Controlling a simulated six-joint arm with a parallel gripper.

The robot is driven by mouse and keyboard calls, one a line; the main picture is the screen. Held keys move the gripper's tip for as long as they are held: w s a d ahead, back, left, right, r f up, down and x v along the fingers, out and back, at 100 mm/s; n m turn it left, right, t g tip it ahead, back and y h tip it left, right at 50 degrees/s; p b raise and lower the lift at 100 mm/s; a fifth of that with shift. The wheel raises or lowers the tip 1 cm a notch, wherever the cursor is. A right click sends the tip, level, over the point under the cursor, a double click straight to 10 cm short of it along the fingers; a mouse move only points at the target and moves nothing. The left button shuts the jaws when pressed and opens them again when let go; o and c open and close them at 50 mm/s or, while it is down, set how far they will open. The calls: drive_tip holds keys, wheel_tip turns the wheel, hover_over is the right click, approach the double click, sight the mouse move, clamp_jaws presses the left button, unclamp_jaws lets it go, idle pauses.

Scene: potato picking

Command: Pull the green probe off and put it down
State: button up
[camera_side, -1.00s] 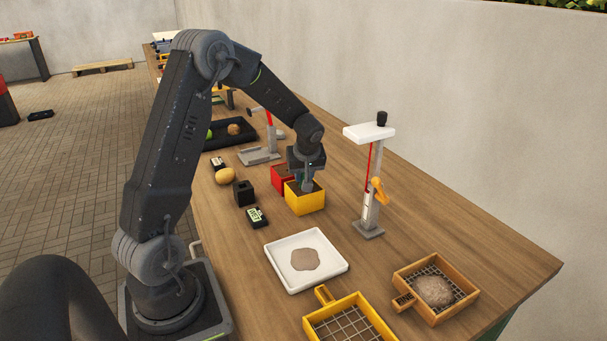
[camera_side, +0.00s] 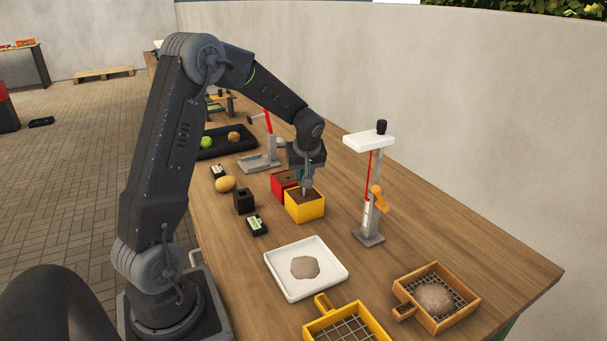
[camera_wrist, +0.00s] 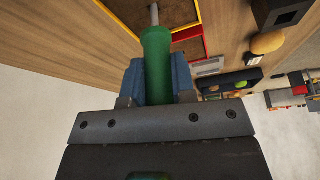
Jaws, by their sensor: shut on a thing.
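My gripper (camera_side: 306,178) is above the yellow soil box (camera_side: 305,211), pointing down. In the wrist view my gripper (camera_wrist: 158,80) is shut on the green probe (camera_wrist: 156,55), with a blue pad on each side of its handle. The probe's thin metal tip (camera_wrist: 154,14) extends past the handle toward the soil boxes. In the side view the tip points down at the brown soil in the yellow box. I cannot tell whether it still touches the soil. A small black meter with a pale display (camera_side: 257,225) lies left of the box.
A red soil box (camera_side: 281,188) stands right behind the yellow one. A black holder block (camera_side: 244,201) and a potato (camera_side: 225,184) are to the left. A stand with a white top (camera_side: 369,141) is at the right. A white tray (camera_side: 341,272) and sieves (camera_side: 473,309) are in front.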

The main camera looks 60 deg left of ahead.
drive_tip(key=shift+r, duration=1.6)
drive_tip(key=shift+r, duration=1.5)
drive_tip(key=shift+r, duration=0.1)
drive_tip(key=shift+r, duration=1.4)
drive_tip(key=shift+r, duration=0.1)
drive_tip(key=shift+r, duration=1.4)
drive_tip(key=shift+r, duration=0.1)
